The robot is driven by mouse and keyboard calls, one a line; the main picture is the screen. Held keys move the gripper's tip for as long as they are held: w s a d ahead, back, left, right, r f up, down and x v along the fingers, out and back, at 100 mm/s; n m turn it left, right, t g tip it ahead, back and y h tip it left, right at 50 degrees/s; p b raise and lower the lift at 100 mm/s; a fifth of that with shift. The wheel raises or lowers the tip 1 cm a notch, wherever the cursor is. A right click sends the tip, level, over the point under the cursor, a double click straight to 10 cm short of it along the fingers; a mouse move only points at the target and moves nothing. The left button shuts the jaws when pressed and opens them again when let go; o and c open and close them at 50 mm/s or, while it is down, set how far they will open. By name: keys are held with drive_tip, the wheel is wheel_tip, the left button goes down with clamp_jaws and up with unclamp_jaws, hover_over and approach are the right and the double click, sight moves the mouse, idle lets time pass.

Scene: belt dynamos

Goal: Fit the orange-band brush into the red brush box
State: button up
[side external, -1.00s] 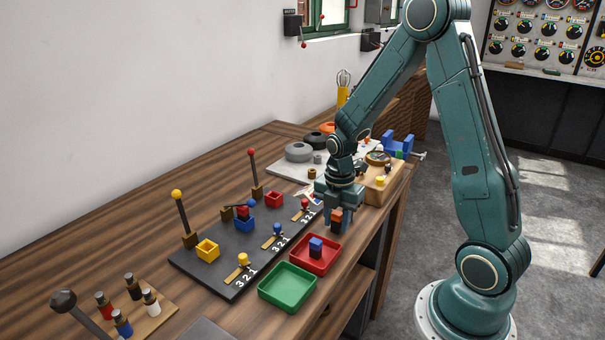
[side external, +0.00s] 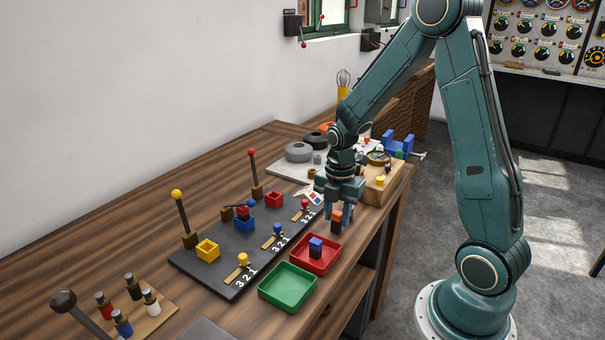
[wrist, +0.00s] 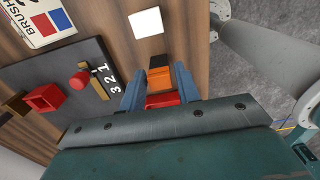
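The orange-band brush (side external: 336,217) is a small dark block with an orange band. It stands at the bench's front, just behind the red tray, and shows in the wrist view (wrist: 160,78). My gripper (side external: 337,207) is over it, pointing down. In the wrist view my gripper (wrist: 160,80) has a finger on each side of the brush, with thin gaps that look clear, so it appears open. The red brush box (side external: 274,199) is an open-topped square box at the far end of the dark board; it shows at left in the wrist view (wrist: 45,97).
The red tray (side external: 333,262) holds a blue block (side external: 316,247). A green tray (side external: 288,288) lies nearer the camera. The dark board (side external: 215,275) carries blue (side external: 244,224) and yellow (side external: 207,249) boxes.

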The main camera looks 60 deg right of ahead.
sight(337, 213)
clamp_jaws()
drive_tip(key=shift+r, duration=0.25)
drive_tip(key=shift+r, duration=2.05)
drive_tip(key=w+r, duration=0.3)
drive_tip(key=w, duration=0.6)
drive_tip(key=w+r, duration=0.4)
drive_tip(key=w, duration=0.6)
drive_tip(key=shift+a, duration=0.3)
